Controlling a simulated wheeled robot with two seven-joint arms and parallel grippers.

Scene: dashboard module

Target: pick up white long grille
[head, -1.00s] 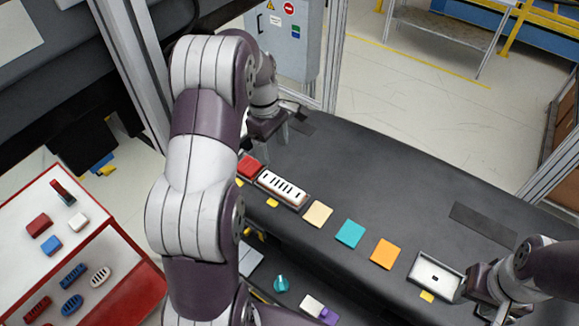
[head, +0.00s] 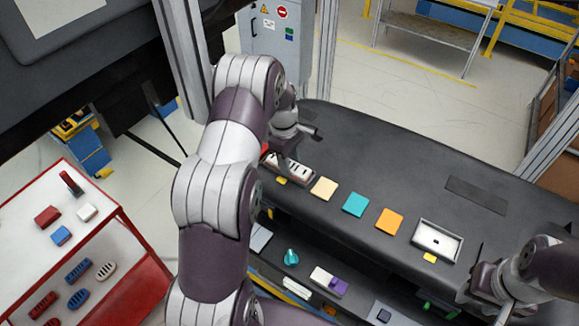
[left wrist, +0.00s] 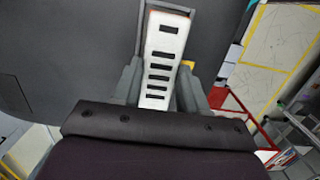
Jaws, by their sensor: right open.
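The white long grille (head: 295,171) with dark slots lies in its place along the near edge of the dark table. In the left wrist view the grille (left wrist: 160,66) runs lengthwise between the fingers of my left gripper (left wrist: 159,85). One finger is on each side, very close to it; whether they press on it I cannot tell. In the head view my left gripper (head: 281,150) is down at the grille's far-left part and partly hides it. My right gripper (head: 484,289) is open and empty, low at the right, its fingers partly hidden.
A red-and-white rack (head: 120,228) with several parts stands at left. The table's middle is clear.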

